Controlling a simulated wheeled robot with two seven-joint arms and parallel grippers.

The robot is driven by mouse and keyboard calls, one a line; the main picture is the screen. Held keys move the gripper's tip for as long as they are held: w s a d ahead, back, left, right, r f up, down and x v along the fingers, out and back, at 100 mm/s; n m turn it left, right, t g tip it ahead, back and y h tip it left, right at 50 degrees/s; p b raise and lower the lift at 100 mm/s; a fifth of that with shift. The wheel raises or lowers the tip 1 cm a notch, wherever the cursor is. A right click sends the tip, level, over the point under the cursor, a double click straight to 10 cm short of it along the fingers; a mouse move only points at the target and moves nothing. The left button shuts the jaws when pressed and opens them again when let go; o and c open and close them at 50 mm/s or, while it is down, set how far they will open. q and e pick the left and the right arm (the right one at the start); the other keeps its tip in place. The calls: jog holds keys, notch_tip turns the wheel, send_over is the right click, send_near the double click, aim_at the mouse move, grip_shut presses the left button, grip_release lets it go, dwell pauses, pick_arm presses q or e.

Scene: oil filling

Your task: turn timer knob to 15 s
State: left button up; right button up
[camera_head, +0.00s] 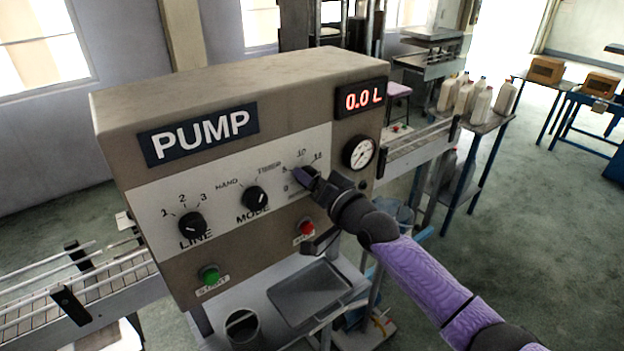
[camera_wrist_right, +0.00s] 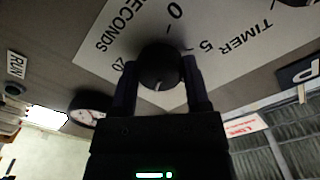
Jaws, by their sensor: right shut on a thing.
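The grey pump panel (camera_head: 115,110) carries a row of three black knobs. The timer knob, rightmost in the head view, is largely covered by my right gripper (camera_head: 312,183). In the right wrist view the round black timer knob (camera_wrist_right: 160,66) sits between the two fingers of my right gripper (camera_wrist_right: 161,82), which is shut on it from both sides. The marks 0, 5 and 20 and the words SECONDS and TIMER show around it there. A small white mark shows on the knob's lower face; I cannot read the exact setting. My left gripper is not in view.
The LINE knob (camera_head: 192,225) and MODE knob (camera_head: 255,198) are left of the timer. A red button (camera_head: 307,228), a green button (camera_head: 210,275), a gauge (camera_head: 359,152) and a 0.0 L display (camera_head: 361,98) are nearby. A conveyor (camera_head: 75,295) runs at the left.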

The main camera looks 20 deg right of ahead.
jog(key=shift+f, duration=0.15)
jog(key=o, duration=1.3)
jog(key=v, duration=1)
